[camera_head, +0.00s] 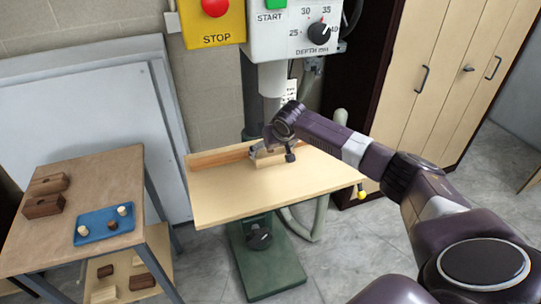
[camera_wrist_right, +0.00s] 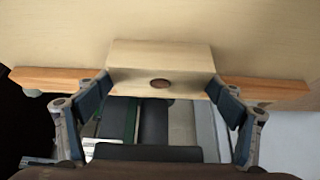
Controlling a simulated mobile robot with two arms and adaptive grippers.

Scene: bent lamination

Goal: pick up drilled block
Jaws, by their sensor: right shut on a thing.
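The drilled block (camera_wrist_right: 160,60) is pale wood with a dark round hole in its near face, seen in the wrist view. My right gripper (camera_wrist_right: 160,92) has a finger against each side of it and is shut on it. In the head view, my right gripper (camera_head: 273,152) is at the back of the drill press table, and the block (camera_head: 266,161) shows partly below it. I cannot tell whether the block touches the table. My left gripper is not in view.
The press table (camera_head: 240,203) is bare in front, with a wooden fence (camera_head: 215,157) along its back. The drill press column and control box (camera_head: 290,30) stand behind. At left, a workbench (camera_head: 90,170) holds brown blocks (camera_head: 45,195) and a blue tray (camera_head: 103,228) with small pieces.

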